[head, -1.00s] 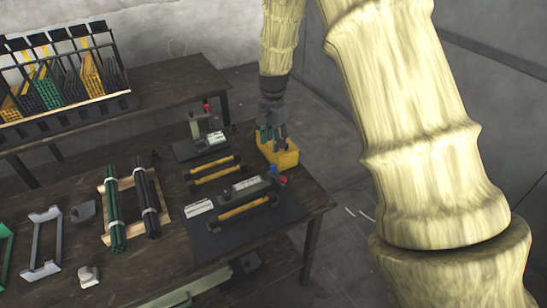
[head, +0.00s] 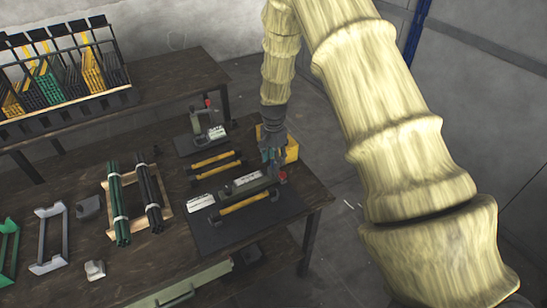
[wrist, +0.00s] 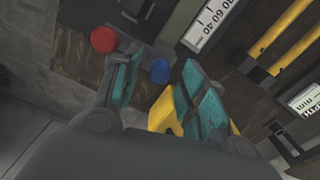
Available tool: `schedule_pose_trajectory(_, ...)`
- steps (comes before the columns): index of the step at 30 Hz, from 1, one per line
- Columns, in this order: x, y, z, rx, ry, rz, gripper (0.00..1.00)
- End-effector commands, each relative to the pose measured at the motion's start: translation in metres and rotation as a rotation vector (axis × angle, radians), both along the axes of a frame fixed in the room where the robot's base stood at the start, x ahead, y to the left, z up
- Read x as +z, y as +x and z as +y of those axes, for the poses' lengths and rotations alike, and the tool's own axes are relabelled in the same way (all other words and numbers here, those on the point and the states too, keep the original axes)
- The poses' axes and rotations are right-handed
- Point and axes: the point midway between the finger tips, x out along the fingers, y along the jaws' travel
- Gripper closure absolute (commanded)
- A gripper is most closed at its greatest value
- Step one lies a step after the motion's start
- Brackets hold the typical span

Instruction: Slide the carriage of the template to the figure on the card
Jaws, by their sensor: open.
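The template (head: 250,183) is a long grey-green block with a white scale, on a dark mat at the front right of the table. The scale (wrist: 212,22) shows numbers in the wrist view. A red knob (head: 283,176) is at its right end. A blue knob (wrist: 160,70) shows in the wrist view between the fingers; in the head view my gripper (head: 271,160) hides it. My gripper is open, its teal-padded fingers apart, above the template's right end. Whether they touch the knob is unclear. A white card (head: 200,201) lies left of the template, its print unreadable.
A yellow box (head: 291,150) stands just behind my gripper. Two yellow bars (head: 213,160) lie behind the template, and another yellow bar (head: 243,204) lies in front. A small press (head: 197,122) with a card stands at the back. Bundled rods (head: 120,205) lie to the left.

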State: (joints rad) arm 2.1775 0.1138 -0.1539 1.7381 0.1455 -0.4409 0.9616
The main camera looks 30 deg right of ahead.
Motion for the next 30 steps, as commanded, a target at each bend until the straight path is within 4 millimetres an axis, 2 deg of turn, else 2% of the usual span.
schedule_pose_trajectory(12,-0.005,0.000,0.000,0.000,0.000,-0.001,0.58)
schedule_pose_trajectory(19,-0.005,0.000,0.000,0.000,0.000,-0.001,1.00)
schedule_pose_trajectory(26,-0.005,0.000,0.001,0.000,-0.001,-0.001,1.00)
schedule_pose_trajectory(30,-0.005,0.000,0.016,0.003,-0.001,0.000,1.00)
